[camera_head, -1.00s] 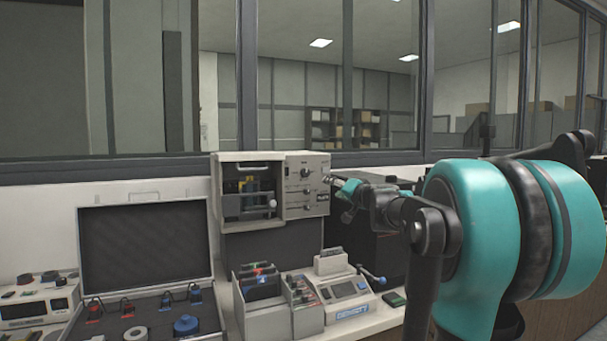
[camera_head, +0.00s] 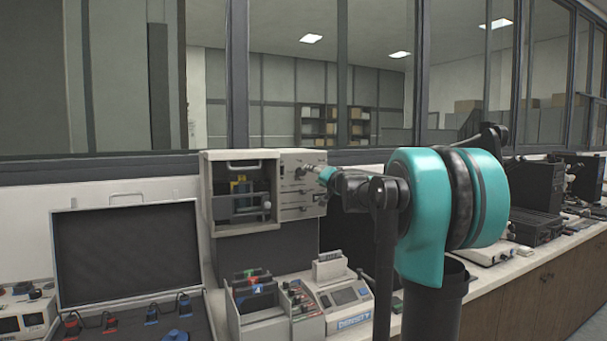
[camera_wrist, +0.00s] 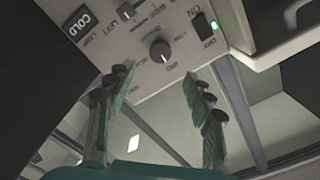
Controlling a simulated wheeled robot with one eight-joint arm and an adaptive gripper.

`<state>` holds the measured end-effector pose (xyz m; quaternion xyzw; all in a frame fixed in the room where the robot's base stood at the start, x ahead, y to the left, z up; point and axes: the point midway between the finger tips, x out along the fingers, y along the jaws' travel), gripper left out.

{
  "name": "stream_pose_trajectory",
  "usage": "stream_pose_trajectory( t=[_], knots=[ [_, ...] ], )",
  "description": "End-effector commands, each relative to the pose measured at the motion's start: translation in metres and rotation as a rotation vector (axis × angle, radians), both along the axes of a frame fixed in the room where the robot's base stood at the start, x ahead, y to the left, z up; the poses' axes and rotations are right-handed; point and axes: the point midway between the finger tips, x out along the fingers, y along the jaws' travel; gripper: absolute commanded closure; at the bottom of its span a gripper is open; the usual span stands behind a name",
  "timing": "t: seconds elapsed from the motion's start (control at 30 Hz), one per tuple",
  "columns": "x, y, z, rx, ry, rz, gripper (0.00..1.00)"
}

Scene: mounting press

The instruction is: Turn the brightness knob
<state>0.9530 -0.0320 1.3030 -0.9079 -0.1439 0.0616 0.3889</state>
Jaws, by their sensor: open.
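The press unit's control panel (camera_head: 300,205) carries several dark knobs, and my gripper (camera_head: 314,173) is at its upper right in the head view. In the wrist view my gripper (camera_wrist: 158,76) is open and empty, its two fingers apart. A round dark knob with a pale pointer line (camera_wrist: 160,50) sits on the panel just beyond the fingertips, between them in the picture. I see no contact with it. A second dark knob (camera_wrist: 126,10) is at the top edge. The lettering is upside down and too small to tell surely which knob is brightness.
Below the unit are a boxy device with a display (camera_head: 344,300) and a rack of coloured items (camera_head: 258,290). An open case (camera_head: 125,250) lies left.

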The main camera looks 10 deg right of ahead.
Motion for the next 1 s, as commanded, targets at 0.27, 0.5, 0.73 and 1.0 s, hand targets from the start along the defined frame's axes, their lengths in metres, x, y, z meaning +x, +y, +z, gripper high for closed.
stream_pose_trajectory(
  t=[0.27, 0.5, 0.73, 1.0],
  knots=[
    [0.05, 0.016, 0.0, 0.0, 0.0, 0.0, 0.47],
    [0.08, 0.026, 0.0, 0.0, 0.0, 0.0, 0.47],
    [0.09, 0.029, 0.0, 0.0, 0.0, 0.0, 0.47],
    [0.09, 0.029, 0.0, 0.0, 0.0, 0.0, 0.51]
  ],
)
